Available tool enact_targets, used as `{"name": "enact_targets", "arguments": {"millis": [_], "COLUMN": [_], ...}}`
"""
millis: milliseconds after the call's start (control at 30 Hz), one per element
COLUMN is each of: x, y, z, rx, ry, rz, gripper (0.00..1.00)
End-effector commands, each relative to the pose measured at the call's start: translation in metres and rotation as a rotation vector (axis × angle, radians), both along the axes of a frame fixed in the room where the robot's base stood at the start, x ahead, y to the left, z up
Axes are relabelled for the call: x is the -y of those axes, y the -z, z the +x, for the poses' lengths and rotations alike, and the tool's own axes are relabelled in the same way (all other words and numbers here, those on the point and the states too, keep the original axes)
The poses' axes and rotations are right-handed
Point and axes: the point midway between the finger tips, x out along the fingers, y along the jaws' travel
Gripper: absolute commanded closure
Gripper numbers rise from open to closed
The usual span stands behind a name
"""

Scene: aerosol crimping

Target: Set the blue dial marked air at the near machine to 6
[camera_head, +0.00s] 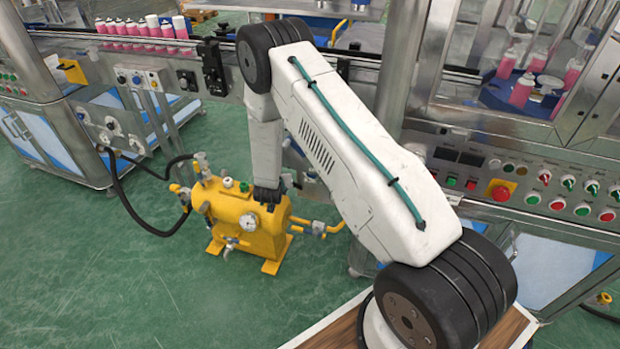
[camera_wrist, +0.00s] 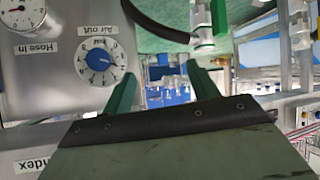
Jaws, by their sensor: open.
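In the wrist view, which is upside down, a blue dial (camera_wrist: 99,61) has a round white scale. It sits on a grey panel (camera_wrist: 55,95) beside a label reading "Air out". Its numbers are too small to read, so I cannot tell its setting. My gripper (camera_wrist: 161,73) has two green fingers, spread apart with nothing between them. The dial lies to the left of the left finger in the picture, apart from it. In the head view my arm covers the middle of the scene, and I cannot make out the gripper or this dial there.
A round gauge (camera_wrist: 22,12) and a "Hose in" label share the panel. A black hose (camera_wrist: 155,25) runs close by. In the head view, a yellow tank (camera_head: 240,222) stands on the green floor, and a button panel (camera_head: 530,190) is at right.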

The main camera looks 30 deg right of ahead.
Motion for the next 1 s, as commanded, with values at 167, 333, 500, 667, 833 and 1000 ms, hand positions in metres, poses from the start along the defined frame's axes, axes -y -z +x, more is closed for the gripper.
{"name": "enact_targets", "arguments": {"millis": [167, 333, 500, 667, 833, 1000], "x": [0.042, 0.058, 0.066, 0.083, 0.105, 0.119], "y": [0.040, 0.051, 0.053, 0.052, 0.052, 0.052], "z": [-0.023, -0.050, -0.058, -0.046, -0.028, -0.016], "rx": [0.149, 0.231, 0.260, 0.262, 0.263, 0.263], "ry": [0.122, 0.188, 0.211, 0.215, 0.214, 0.211], "rz": [-0.291, -0.492, -0.568, -0.573, -0.571, -0.571], "gripper": [0.41, 0.41, 0.41, 0.41, 0.41, 0.41]}}
